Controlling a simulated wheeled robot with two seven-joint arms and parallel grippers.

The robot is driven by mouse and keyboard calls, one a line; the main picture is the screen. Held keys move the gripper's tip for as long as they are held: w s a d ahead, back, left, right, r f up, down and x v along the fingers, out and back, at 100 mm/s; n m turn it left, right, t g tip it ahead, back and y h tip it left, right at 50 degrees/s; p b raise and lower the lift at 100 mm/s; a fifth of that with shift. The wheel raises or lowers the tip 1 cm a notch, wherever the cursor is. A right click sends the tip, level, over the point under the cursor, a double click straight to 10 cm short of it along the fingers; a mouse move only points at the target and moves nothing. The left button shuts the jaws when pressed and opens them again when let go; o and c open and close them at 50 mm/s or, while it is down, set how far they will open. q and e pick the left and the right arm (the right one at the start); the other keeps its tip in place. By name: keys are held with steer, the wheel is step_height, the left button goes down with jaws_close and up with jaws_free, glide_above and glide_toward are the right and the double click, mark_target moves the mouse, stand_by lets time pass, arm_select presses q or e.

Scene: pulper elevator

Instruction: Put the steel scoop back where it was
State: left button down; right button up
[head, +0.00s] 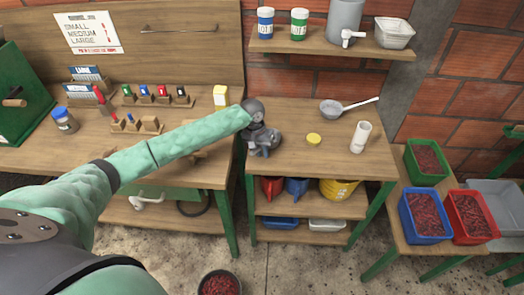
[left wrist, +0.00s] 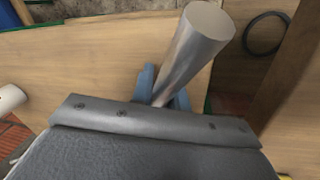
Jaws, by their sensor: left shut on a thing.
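My left gripper (head: 264,148) is over the left part of the right-hand wooden table (head: 300,170). In the left wrist view its blue fingers (left wrist: 163,90) are shut on a smooth steel cylinder (left wrist: 195,50), which sticks out tilted with its round flat end up. The rest of this piece is hidden by the gripper, so I cannot tell whether it is the scoop's handle. A long-handled scoop or ladle (head: 333,110) with a round grey bowl lies at the back of the same table, apart from the gripper. My right gripper is not in view.
A yellow disc (head: 314,139) and an upright white cylinder (head: 360,137) are on the table. The shelf above holds tubs, a grey container (head: 344,20) and a clear bin (head: 394,33). Green (head: 426,162), blue (head: 426,216) and red (head: 472,217) crates of berries stand at right.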

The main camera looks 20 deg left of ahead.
arm_select(q)
steer(key=c, duration=1.4)
jaws_free()
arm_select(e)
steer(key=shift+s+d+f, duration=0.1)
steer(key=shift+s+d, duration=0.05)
arm_select(q)
steer(key=shift+o, duration=0.2)
steer(key=shift+r, duration=0.3)
step_height(320, 180, up, 11)
steer(key=a+b, duration=0.2)
steer(key=b, duration=0.1)
steer(key=shift+r, duration=0.15)
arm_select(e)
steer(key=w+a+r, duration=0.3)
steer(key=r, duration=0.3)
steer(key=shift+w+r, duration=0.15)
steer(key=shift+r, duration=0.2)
arm_select(q)
steer(key=shift+a, duration=0.1)
